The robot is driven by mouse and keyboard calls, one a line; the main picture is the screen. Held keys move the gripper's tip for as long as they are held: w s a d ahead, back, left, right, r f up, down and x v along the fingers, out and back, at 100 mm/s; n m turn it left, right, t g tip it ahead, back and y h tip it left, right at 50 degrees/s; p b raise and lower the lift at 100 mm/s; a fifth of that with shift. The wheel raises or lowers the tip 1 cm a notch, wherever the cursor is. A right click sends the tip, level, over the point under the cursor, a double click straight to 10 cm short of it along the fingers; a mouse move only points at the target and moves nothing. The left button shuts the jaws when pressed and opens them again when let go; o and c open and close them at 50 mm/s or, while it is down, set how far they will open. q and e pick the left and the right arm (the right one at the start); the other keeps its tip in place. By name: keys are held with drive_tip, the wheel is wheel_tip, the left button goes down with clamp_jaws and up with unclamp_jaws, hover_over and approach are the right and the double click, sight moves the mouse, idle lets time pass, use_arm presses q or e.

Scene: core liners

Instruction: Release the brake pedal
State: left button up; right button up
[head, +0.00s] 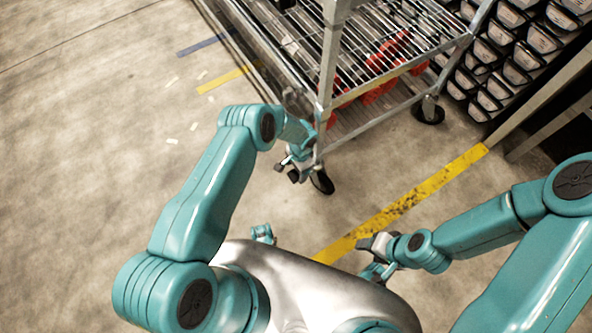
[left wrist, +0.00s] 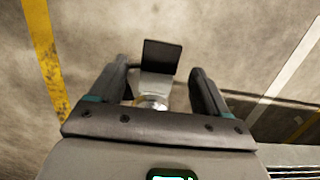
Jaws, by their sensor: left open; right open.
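The brake pedal (left wrist: 162,56) is a flat, dark plate on a pale metal bracket (left wrist: 156,87) in the left wrist view. My left gripper (head: 287,171) is low beside the cart's near caster (head: 322,182) in the head view. Its two fingers stand open on either side of the pedal and bracket in the left wrist view, with gaps visible on both sides. In the head view I cannot make out the pedal clearly from the gripper. My right gripper (head: 371,257) is open and empty, away from the cart, low at the right of my body.
The metal cart (head: 327,75) has wire shelves, with red items (head: 380,88) on a lower one. A rack of dark bins (head: 505,45) stands at the right. A yellow floor line (head: 415,198) crosses the floor.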

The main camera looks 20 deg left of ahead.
use_arm(q)
wheel_tip(320, 180, up, 10)
drive_tip(key=p, duration=0.2)
drive_tip(key=shift+w+d+f, duration=0.25)
drive_tip(key=shift+w+d, duration=0.1)
drive_tip(key=s+d+r+n+h, duration=0.1)
drive_tip(key=s+r+n+h, duration=0.15)
drive_tip(key=s, duration=0.55)
drive_tip(key=s+d+r+n+t+h, duration=0.1)
drive_tip(key=s+r+n, duration=0.3)
drive_tip(key=s, duration=0.3)
drive_tip(key=s+d+r+n+h, duration=0.1)
drive_tip(key=s+d+r+n, duration=0.15)
drive_tip(key=s, duration=0.55)
wheel_tip(320, 180, up, 26)
drive_tip(key=p, duration=2.5)
drive_tip(key=shift+a+f+n+p, duration=0.2)
drive_tip(key=shift+a+n+p, duration=0.1)
drive_tip(key=shift+a, duration=0.15)
drive_tip(key=shift+f, duration=0.1)
